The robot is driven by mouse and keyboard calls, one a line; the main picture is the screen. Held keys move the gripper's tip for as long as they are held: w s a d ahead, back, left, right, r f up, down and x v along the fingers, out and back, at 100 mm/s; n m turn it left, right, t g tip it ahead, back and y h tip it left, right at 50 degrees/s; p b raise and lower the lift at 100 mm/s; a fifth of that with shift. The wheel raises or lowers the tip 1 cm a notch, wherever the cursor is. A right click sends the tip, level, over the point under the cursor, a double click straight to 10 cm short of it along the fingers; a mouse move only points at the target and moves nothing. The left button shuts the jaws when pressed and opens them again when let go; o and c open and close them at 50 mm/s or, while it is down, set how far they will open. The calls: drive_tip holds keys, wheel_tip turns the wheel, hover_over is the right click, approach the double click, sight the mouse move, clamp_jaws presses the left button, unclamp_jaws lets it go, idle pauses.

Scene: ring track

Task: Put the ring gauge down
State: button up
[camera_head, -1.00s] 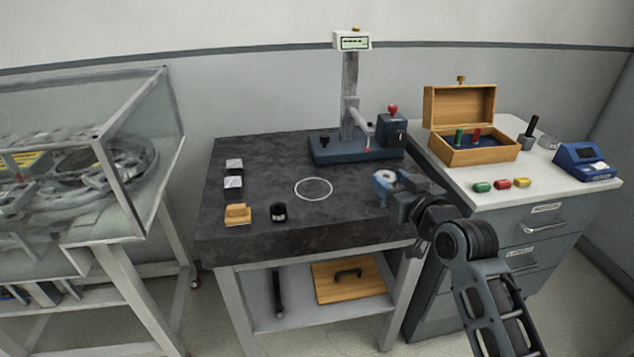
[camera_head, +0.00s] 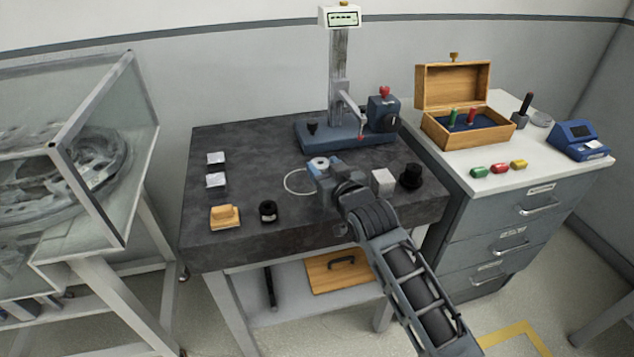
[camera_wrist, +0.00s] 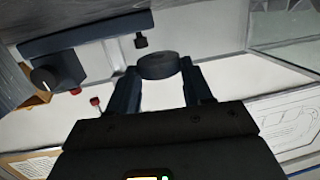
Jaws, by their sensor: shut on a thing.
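My gripper (camera_head: 322,168) is shut on the ring gauge (camera_head: 318,162), a small grey ring with a hole, and holds it over the dark stone table (camera_head: 250,160). In the wrist view the ring gauge (camera_wrist: 158,65) shows as a dark round disc between the two fingers of my gripper (camera_wrist: 160,80). A thin white circle (camera_head: 287,188) is marked on the table top. In the head view the ring gauge overlaps the circle's upper right side, and my gripper hides part of the circle. The gap between the ring and the table is hard to judge.
A blue-based measuring stand (camera_head: 345,135) stands behind my gripper. A pale cube (camera_head: 382,181) and a black stepped piece (camera_head: 411,177) sit to the right. A black cylinder (camera_head: 268,211) and a wooden block (camera_head: 225,217) sit at the front left.

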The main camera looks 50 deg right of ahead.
drive_tip(key=shift+w+a+f, duration=0.35)
drive_tip(key=shift+w+f, duration=0.1)
drive_tip(key=shift+w, duration=0.3)
drive_tip(key=shift+f, duration=2.05)
drive_tip(key=shift+f, duration=0.2)
drive_tip(key=o, duration=1.2)
drive_tip(key=shift+c, duration=0.2)
drive_tip(key=shift+r, duration=0.1)
drive_tip(key=shift+s+a, duration=0.1)
drive_tip(key=b+v, duration=0.1)
drive_tip(key=v, duration=1)
drive_tip(key=shift+s+a+b, duration=0.15)
drive_tip(key=shift+s+b, duration=0.2)
